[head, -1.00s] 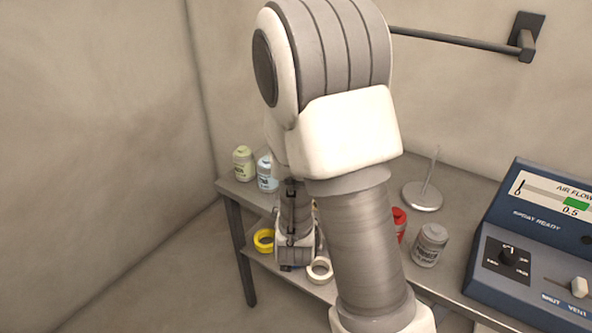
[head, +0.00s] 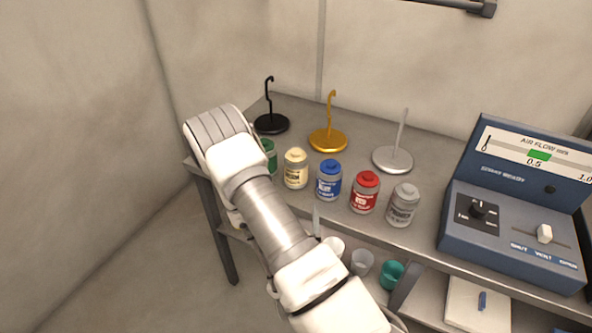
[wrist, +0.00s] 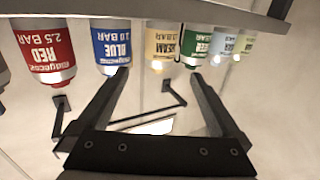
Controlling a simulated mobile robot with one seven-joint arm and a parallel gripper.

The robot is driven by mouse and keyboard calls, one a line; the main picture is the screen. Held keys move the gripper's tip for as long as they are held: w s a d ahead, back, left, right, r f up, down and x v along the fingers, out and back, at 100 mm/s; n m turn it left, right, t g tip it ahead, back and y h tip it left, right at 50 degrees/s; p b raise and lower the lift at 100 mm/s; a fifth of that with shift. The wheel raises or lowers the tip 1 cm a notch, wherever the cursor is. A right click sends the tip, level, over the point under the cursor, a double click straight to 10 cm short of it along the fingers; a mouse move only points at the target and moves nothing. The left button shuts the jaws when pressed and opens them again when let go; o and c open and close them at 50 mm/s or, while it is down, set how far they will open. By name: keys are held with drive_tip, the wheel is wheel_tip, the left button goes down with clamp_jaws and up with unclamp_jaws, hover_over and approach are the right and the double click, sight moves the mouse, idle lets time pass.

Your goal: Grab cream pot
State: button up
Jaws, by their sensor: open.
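The cream pot (head: 295,170) stands upright on the grey bench top, between the green pot (head: 268,154) and the blue pot (head: 328,181). In the wrist view, which is upside down, the cream pot (wrist: 162,45) appears beyond the fingers, between the two tips in the picture. My gripper (wrist: 160,74) is open with nothing between its fingers. In the head view my gripper is hidden behind my arm. The green pot is partly hidden by my arm.
A red pot (head: 365,191) and grey pot (head: 403,204) continue the row to the right. Black (head: 271,123), gold (head: 328,140) and silver (head: 393,159) hook stands are behind. A blue control box (head: 520,205) is at right. Cups (head: 362,262) sit on the lower shelf.

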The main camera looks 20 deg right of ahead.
sight(296, 174)
drive_tip(key=b+x, duration=0.6)
drive_tip(key=x, duration=0.1)
drive_tip(key=shift+w+d+r, duration=0.1)
drive_tip(key=shift+w+r, duration=0.05)
drive_tip(key=shift+w, duration=0.05)
drive_tip(key=shift+w+b, duration=0.1)
drive_tip(key=shift+b, duration=0.6)
drive_tip(key=w+b, duration=0.1)
drive_tip(key=b, duration=0.3)
drive_tip(key=shift+w+d+b, duration=0.1)
drive_tip(key=shift+d+b, duration=0.2)
drive_tip(key=shift+d, duration=0.05)
drive_tip(key=b, duration=0.4)
drive_tip(key=shift+w, duration=0.2)
drive_tip(key=shift+x, duration=1.55)
drive_tip(key=shift+r+x, duration=0.15)
drive_tip(key=shift+x, duration=1)
drive_tip(key=shift+r+x, duration=0.1)
drive_tip(key=shift+x, duration=1.05)
drive_tip(key=c, duration=1.5)
